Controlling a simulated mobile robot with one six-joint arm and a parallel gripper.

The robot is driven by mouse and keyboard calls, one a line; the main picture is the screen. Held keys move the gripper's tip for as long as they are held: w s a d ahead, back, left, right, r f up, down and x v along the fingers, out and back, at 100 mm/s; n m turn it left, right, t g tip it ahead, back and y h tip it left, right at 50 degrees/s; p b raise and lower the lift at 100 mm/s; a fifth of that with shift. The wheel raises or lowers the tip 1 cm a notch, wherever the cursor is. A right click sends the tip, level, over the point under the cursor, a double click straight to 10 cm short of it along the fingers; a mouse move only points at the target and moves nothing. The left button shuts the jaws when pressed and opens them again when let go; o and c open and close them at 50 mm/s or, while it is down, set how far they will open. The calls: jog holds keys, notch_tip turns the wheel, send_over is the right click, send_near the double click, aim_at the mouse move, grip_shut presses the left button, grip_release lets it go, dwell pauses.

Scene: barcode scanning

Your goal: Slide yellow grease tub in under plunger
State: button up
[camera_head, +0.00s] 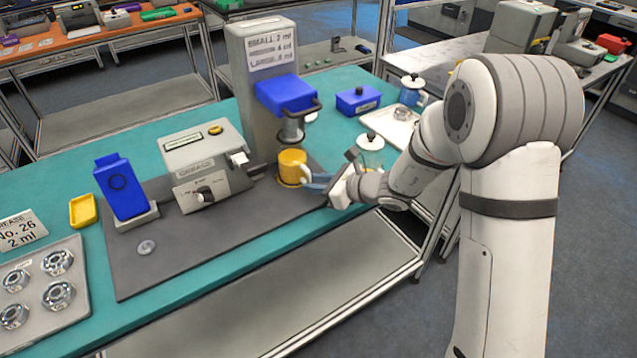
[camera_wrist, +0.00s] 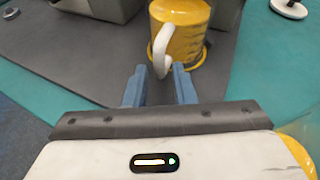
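The yellow grease tub (camera_head: 292,163) stands upright on the grey mat, below the plunger (camera_head: 291,130) of the tall grey dispenser with a blue head (camera_head: 285,94). The tub's handle faces my gripper. In the wrist view the tub (camera_wrist: 183,32) is at top centre, with its pale handle (camera_wrist: 161,52) toward me. My gripper (camera_wrist: 159,68) has its two blue fingers apart, with the handle's lower end between or just beyond the tips. In the head view my gripper (camera_head: 318,181) is right of the tub. Exact contact and the tub's centring cannot be told.
A grey grease machine (camera_head: 205,165) stands left of the tub, and a blue device (camera_head: 122,188) stands farther left. A glass jar with a white lid (camera_head: 370,150) is close behind my gripper. A blue box (camera_head: 357,100) is at the back. The mat's front (camera_head: 190,245) is mostly clear.

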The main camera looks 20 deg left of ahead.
jog(key=shift+o, duration=1.1)
jog(key=v, duration=0.8)
jog(key=shift+b, duration=0.4)
jog(key=s+d+r+n+h, duration=0.3)
jog(key=s+d+n+h, duration=0.3)
jog(key=s+d+n, duration=0.4)
jog(key=s+d+r+n+g+h, duration=0.1)
jog(key=s+d+r+n+h, duration=0.3)
jog(key=d, duration=1.2)
jog(key=s+n+h, duration=0.3)
jog(key=s+n, duration=0.3)
jog(key=shift+s, duration=0.15)
